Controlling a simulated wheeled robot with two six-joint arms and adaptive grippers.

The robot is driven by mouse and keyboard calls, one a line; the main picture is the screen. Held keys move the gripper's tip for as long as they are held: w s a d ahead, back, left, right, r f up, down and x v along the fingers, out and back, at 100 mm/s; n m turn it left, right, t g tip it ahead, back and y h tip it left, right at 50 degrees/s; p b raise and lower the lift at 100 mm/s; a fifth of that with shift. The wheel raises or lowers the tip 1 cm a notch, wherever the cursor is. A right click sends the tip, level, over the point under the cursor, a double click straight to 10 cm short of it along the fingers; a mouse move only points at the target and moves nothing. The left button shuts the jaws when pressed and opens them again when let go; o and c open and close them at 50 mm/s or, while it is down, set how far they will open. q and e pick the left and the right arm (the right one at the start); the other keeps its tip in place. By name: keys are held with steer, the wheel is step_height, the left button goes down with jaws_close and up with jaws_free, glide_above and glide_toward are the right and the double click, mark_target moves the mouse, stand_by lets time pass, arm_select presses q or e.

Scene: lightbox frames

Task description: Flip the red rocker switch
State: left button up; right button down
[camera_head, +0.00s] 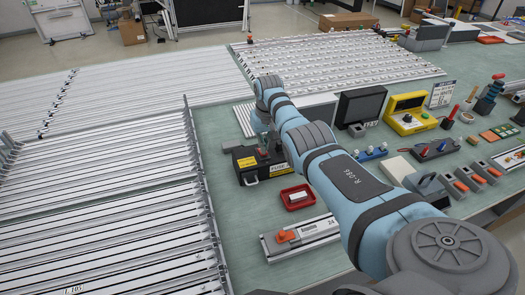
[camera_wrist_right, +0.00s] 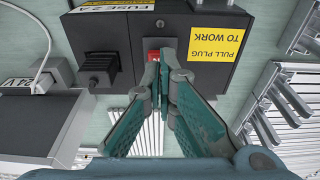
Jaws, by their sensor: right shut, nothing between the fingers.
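The black box also shows in the head view (camera_head: 246,177). My right gripper (camera_wrist_right: 164,62) is shut and empty, its fingertips right at the switch and covering part of it. I cannot tell whether they touch it, or which way the rocker is tilted. In the head view my right gripper (camera_head: 263,148) is small, beside the box's top. My left gripper is not in view.
A black plug (camera_wrist_right: 98,72) sits on the box, left of the switch. A yellow label (camera_wrist_right: 218,46) reads "PULL PLUG TO WORK". A red tray (camera_head: 297,205) stands in front of the box. Metal frames lie to the left; small devices crowd the right.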

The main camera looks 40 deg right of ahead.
steer(key=shift+f+b, duration=0.65)
steer(key=shift+f, duration=0.25)
stand_by(0.3)
step_height(320, 180, up, 7)
steer(key=p, duration=0.8)
steer(key=shift+r, duration=0.15)
steer(key=shift+f, duration=0.2)
